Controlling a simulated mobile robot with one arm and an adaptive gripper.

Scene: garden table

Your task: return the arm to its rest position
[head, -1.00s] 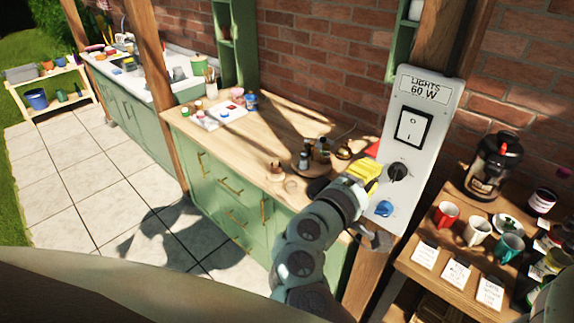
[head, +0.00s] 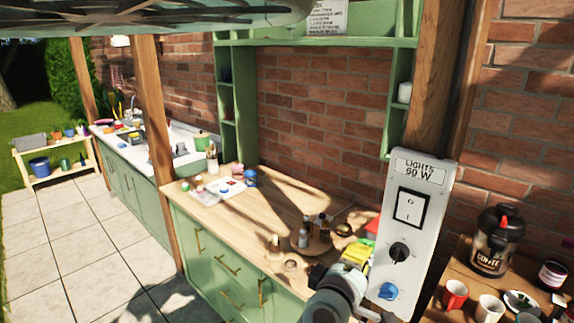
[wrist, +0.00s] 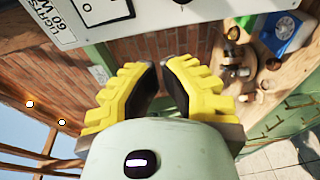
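My gripper (head: 360,248) has yellow ridged fingers and is beside the left edge of the white switch panel (head: 421,235) in the head view. In the wrist view my gripper (wrist: 157,67) shows a narrow gap between its dark finger pads, with nothing held there. The panel is marked "LIGHTS 60 W". It carries a rocker switch (head: 411,208), a black knob (head: 399,252) and a blue knob (head: 388,291). The panel also shows upside down at the upper left of the wrist view (wrist: 62,28). Most of my arm is below the head picture's edge.
A wooden counter (head: 270,214) with a round tray of bottles (head: 318,245) lies left of my gripper. A wooden post (head: 437,95) stands behind the panel. A coffee dispenser (head: 497,240) and mugs stand at the right. Paved floor is clear at the left.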

